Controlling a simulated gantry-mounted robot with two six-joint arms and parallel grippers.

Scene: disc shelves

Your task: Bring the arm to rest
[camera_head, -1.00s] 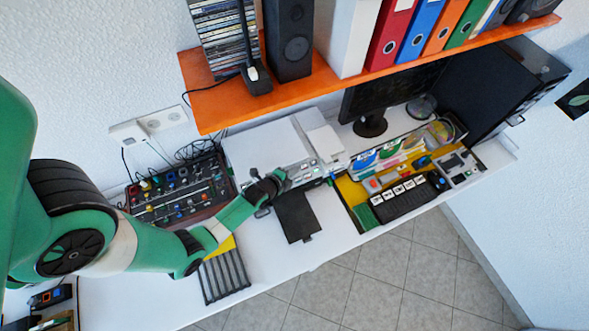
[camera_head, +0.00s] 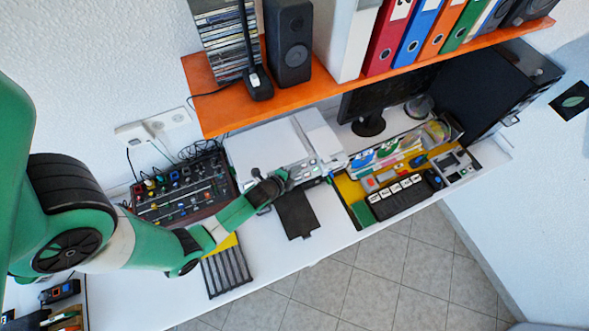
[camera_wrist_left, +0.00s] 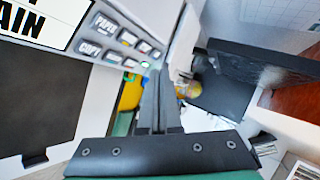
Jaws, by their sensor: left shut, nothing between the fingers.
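My left arm is green with black joints and comes in from the left in the head view. Its gripper (camera_head: 282,175) is beside the front of the white printer (camera_head: 262,150), above the desk. In the left wrist view the two dark fingers (camera_wrist_left: 158,85) are together with nothing between them. The printer's panel with "COPY" and "PAPER" labels (camera_wrist_left: 104,38) shows close by at the upper left there. My right gripper is not in view.
A black flat panel (camera_head: 296,214) lies by the printer's front. A mixer (camera_head: 180,190) and a ribbed dark rack (camera_head: 227,270) are on the white desk. A yellow tray with a black labelled strip (camera_head: 402,197) is to the right. An orange shelf (camera_head: 225,108) hangs above.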

